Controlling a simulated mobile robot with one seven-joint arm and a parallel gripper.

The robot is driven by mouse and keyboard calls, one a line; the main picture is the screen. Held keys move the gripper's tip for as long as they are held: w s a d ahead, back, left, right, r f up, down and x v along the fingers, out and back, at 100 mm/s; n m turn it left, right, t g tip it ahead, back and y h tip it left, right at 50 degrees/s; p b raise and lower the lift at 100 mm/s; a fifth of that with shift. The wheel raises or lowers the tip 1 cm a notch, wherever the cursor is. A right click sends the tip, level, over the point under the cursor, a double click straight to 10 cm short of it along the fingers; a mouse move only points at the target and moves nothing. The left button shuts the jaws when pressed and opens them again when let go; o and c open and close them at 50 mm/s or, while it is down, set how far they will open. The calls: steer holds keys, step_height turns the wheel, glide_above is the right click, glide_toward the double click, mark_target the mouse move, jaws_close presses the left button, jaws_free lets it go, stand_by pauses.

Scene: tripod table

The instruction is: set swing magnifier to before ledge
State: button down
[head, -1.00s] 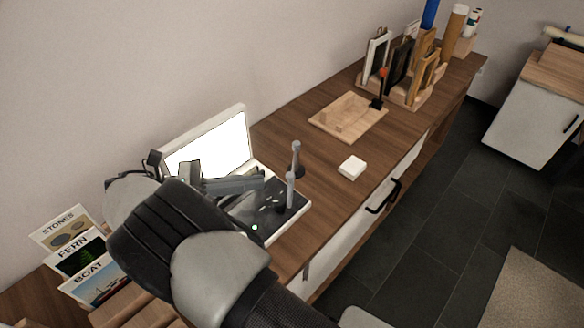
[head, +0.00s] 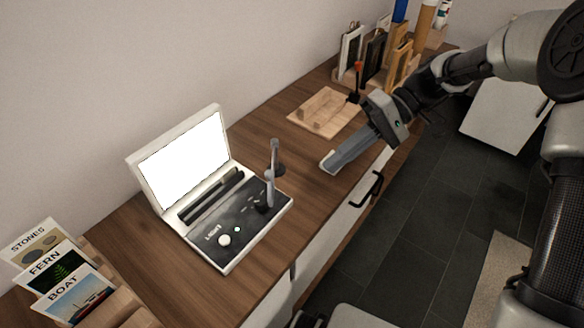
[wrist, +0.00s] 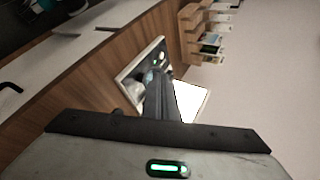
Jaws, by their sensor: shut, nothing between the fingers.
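The swing magnifier (head: 273,172) is a grey upright arm with a dark joint, standing at the right end of a white case's dark control panel (head: 236,225). A dark slotted ledge (head: 210,196) runs along the foot of the lit screen (head: 186,160). I cannot make out the magnifier there.
A wooden tray (head: 322,108) and a rack of frames (head: 352,55) stand farther back. Picture cards (head: 72,293) stand at the near left. The worktop (head: 268,128) between case and tray is clear.

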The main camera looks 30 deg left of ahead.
steer(key=w+d+r+m+t+y, duration=0.1)
steer(key=w+r+m+y, duration=0.1)
steer(key=w+r+y, duration=0.1)
steer(key=b, duration=0.2)
glide_toward(273, 176)
steer(key=x, duration=0.4)
steer(key=shift+w+a+f, duration=0.1)
steer(key=shift+a+f, duration=0.25)
steer(key=shift+f, duration=0.05)
steer(key=shift+s+a+f+t, duration=0.1)
steer(key=shift+s+a+t, duration=0.2)
steer(key=shift+a, duration=0.15)
steer(key=shift+a+m, duration=0.1)
steer(key=shift+m, duration=0.2)
